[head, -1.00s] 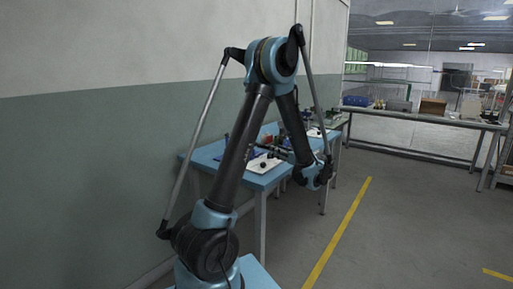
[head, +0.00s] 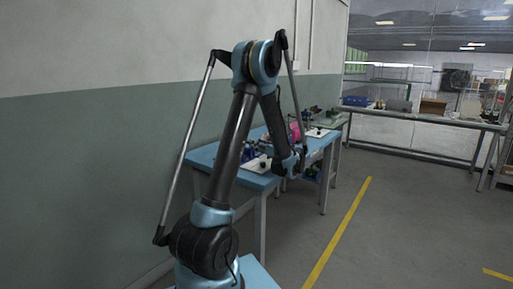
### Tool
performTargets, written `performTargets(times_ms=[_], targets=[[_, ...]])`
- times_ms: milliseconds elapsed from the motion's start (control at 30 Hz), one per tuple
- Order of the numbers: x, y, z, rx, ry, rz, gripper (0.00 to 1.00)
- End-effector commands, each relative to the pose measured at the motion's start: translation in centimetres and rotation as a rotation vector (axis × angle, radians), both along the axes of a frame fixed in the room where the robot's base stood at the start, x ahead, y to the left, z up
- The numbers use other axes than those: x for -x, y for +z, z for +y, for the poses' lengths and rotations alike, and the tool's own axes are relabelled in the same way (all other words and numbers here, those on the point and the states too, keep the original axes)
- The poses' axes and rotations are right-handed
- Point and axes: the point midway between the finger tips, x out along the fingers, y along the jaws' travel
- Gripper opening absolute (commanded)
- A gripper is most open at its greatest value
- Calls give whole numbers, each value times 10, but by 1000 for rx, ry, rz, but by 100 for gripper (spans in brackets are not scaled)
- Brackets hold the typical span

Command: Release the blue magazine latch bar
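A blue-topped table (head: 203,156) stands along the wall behind my arm. Small blue parts (head: 248,153) lie on it, just right of my upper arm link. They are too small for me to tell whether one is the magazine latch bar. My gripper is around the wrist end of my arm, close to these parts and over the table. Its fingers are small and dark against the clutter, so I cannot tell whether they are open, shut or touching anything.
A white plate (head: 256,165) with a dark knob lies at the table's near edge. A pink object (head: 294,131) and another white plate (head: 318,132) are farther back. A long bench (head: 415,117) stands at the far right. The floor right of the yellow line (head: 340,232) is clear.

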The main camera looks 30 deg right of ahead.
Motion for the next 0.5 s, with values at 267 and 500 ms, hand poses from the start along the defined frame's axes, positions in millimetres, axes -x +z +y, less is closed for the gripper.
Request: performTargets(times_ms=[267,500], targets=[[-1,0,0,0,0,0,39],[-1,0,0,0,0,0,0]])
